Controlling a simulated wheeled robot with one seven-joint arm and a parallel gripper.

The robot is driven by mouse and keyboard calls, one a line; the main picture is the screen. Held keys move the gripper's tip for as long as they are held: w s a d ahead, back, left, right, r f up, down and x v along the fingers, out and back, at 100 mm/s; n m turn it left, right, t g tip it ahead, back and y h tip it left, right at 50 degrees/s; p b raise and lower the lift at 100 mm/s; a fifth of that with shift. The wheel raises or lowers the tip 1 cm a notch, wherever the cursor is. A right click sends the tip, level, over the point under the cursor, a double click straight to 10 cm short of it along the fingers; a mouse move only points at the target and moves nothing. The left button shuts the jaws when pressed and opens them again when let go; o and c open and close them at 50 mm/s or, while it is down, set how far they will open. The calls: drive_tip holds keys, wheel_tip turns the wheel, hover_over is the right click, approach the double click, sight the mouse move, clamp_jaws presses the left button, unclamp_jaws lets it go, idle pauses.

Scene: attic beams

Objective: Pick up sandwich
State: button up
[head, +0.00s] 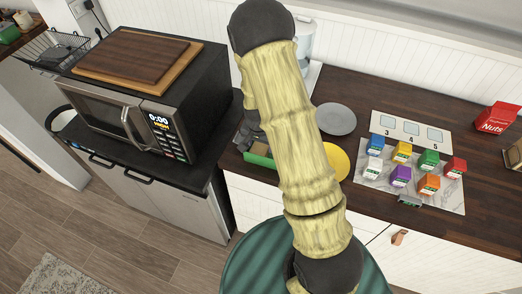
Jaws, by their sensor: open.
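I cannot make out a sandwich in the head view. My arm crosses the middle of the picture and hides part of the counter. What looks like my gripper (247,133), dark grey, shows in part at the left edge of the arm, above or near the counter's left end. It is open, and its fingertips are largely hidden. A green box-like thing (258,158) lies just below it, partly hidden by the arm. I cannot tell whether they touch.
A wooden counter (350,98) holds a grey plate (336,119), a yellow plate (337,160), several coloured cartons on a white mat (373,180) and a red Nuts box (497,117). A microwave (130,115) with cutting boards (135,55) on top stands left.

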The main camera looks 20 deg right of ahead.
sight(261, 147)
drive_tip(key=shift+s+d+f, duration=0.1)
drive_tip(key=shift+s+f, duration=0.3)
drive_tip(key=shift+f, duration=0.2)
drive_tip(key=shift+s+d+f, duration=0.1)
drive_tip(key=shift+s+f, duration=0.3)
drive_tip(key=shift+f, duration=0.15)
drive_tip(key=shift+g, duration=0.3)
drive_tip(key=c, duration=0.7)
drive_tip(key=shift+o, duration=0.2)
drive_tip(key=shift+w+r, duration=0.3)
drive_tip(key=shift+r, duration=0.2)
drive_tip(key=r, duration=0.3)
drive_tip(key=r+b, duration=0.1)
drive_tip(key=r, duration=0.2)
drive_tip(key=w+r, duration=0.1)
drive_tip(key=r, duration=0.2)
drive_tip(key=shift+a+r, duration=0.1)
